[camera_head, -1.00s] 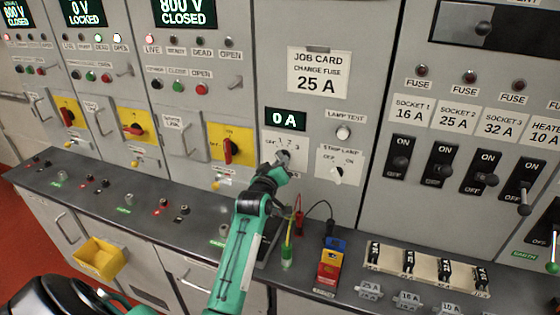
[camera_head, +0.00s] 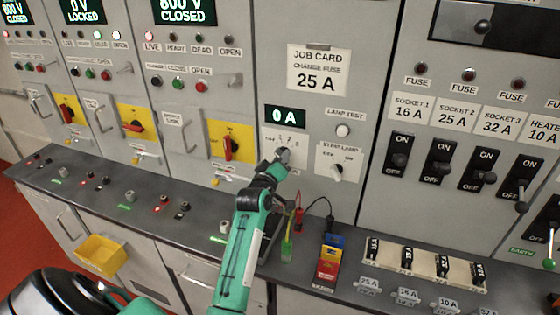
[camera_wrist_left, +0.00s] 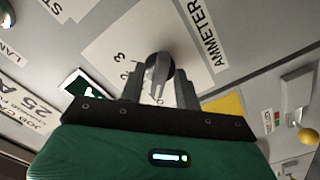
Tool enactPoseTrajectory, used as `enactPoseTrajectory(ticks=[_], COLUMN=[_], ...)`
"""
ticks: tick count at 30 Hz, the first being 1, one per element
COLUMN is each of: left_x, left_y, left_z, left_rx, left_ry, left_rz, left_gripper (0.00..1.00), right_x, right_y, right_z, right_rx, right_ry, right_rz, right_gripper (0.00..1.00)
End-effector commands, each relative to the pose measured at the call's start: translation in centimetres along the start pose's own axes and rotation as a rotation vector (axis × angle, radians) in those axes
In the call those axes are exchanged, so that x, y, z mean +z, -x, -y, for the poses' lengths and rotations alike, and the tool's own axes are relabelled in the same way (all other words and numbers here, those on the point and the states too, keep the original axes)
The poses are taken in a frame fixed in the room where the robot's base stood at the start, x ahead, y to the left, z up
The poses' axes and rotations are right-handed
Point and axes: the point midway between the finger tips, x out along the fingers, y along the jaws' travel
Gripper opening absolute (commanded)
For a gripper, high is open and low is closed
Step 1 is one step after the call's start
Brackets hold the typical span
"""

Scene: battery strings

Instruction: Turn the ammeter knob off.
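The ammeter knob (camera_wrist_left: 159,72) is a dark round knob with a grey pointer bar, on a white plate lettered AMMETER with numbered positions. In the left wrist view it sits between the two fingers of my left gripper (camera_wrist_left: 160,92). The fingers are apart, one on each side of the bar, with a narrow gap showing. In the head view my left gripper (camera_head: 283,157) is at the ammeter plate (camera_head: 270,146) and hides the knob. The ammeter display (camera_head: 285,117) above reads 0 A. My right gripper is not in view.
A strip lamp knob (camera_head: 337,170) and a lamp test button (camera_head: 343,130) are close on the right. A red rotary handle (camera_head: 229,147) on a yellow plate is to the left. Test leads (camera_head: 298,218) and a red-yellow-blue device (camera_head: 329,262) are on the ledge below.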

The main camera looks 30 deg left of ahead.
Motion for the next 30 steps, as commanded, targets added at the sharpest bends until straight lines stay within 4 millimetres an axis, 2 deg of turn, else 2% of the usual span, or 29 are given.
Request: enactPoseTrajectory(ticks=[9, 14, 30], left_x=[0.1, 0.2, 0.2], left_y=[0.1, 1.3, 11.5], left_z=[0.1, 0.2, 0.2], left_rx=[-0.001, 0.0, -0.001], left_ry=[-0.001, -0.001, -0.001], left_rz=[0.001, 0.001, 0.0], left_gripper=[0.35, 0.35, 0.35], right_x=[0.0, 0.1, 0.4], right_y=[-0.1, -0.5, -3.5], right_z=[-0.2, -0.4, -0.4], right_rx=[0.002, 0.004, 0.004], right_ry=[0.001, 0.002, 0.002], right_rz=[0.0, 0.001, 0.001], right_gripper=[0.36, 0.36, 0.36])
